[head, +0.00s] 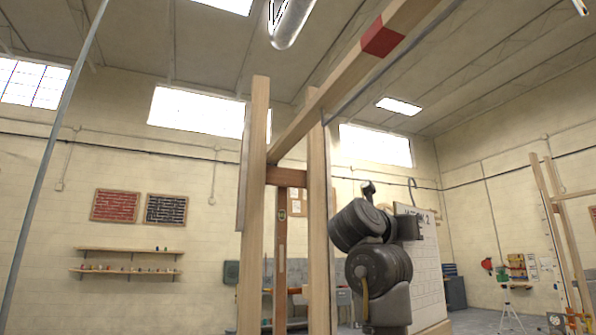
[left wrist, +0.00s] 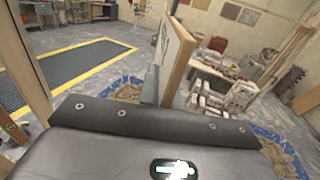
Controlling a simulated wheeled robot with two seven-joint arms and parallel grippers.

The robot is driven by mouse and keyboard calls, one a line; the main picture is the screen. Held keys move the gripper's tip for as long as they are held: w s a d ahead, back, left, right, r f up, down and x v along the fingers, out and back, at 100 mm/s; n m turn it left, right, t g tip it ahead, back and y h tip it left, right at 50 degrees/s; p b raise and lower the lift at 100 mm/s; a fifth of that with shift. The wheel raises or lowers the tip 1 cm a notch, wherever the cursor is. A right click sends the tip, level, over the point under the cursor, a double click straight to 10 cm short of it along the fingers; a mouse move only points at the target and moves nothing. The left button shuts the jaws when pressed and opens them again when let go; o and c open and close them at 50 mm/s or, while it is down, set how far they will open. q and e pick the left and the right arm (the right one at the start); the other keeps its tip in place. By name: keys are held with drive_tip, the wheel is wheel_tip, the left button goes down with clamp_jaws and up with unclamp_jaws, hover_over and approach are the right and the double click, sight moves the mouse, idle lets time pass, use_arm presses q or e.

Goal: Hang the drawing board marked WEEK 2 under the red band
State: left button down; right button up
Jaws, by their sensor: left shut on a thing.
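The drawing board (head: 428,275) is a pale panel with a grid and a heading that reads partly as WEEK 2; my arm covers some of it. A grey hook (head: 412,188) rises above its top edge. My left gripper (head: 408,227) is shut on the board near its top. In the left wrist view the board (left wrist: 179,58) shows nearly edge-on, with a wooden edge, between the fingers (left wrist: 160,88). The red band (head: 382,38) is painted on an overhead wooden beam (head: 325,98), well above the board and left of it. My right gripper is out of view.
Wooden posts (head: 253,200) hold up the beam left of my arm. A thin grey pole (head: 55,140) slants at far left. A metal cylinder (head: 291,22) hangs near the top. Another timber frame (head: 552,220) stands at right.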

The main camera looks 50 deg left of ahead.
use_arm(q)
drive_tip(key=s+a+r+m+h, duration=0.2)
drive_tip(key=s+r+h, duration=0.1)
drive_tip(key=s+r, duration=1.15)
drive_tip(key=s+r+m+h, duration=0.1)
drive_tip(key=s+r+h, duration=0.1)
drive_tip(key=s+r, duration=0.45)
drive_tip(key=s+r+m+h, duration=0.1)
drive_tip(key=s+r, duration=0.3)
drive_tip(key=s, duration=0.6)
drive_tip(key=w+d+f+p, duration=0.1)
drive_tip(key=w+d+p, duration=0.2)
drive_tip(key=w, duration=0.4)
drive_tip(key=w+d+f+p, duration=0.2)
drive_tip(key=w+d+p, duration=0.1)
drive_tip(key=w, duration=0.5)
drive_tip(key=shift+w+f+g+p, duration=0.15)
drive_tip(key=shift+w+g+p, duration=0.05)
drive_tip(key=shift+g+p, duration=0.25)
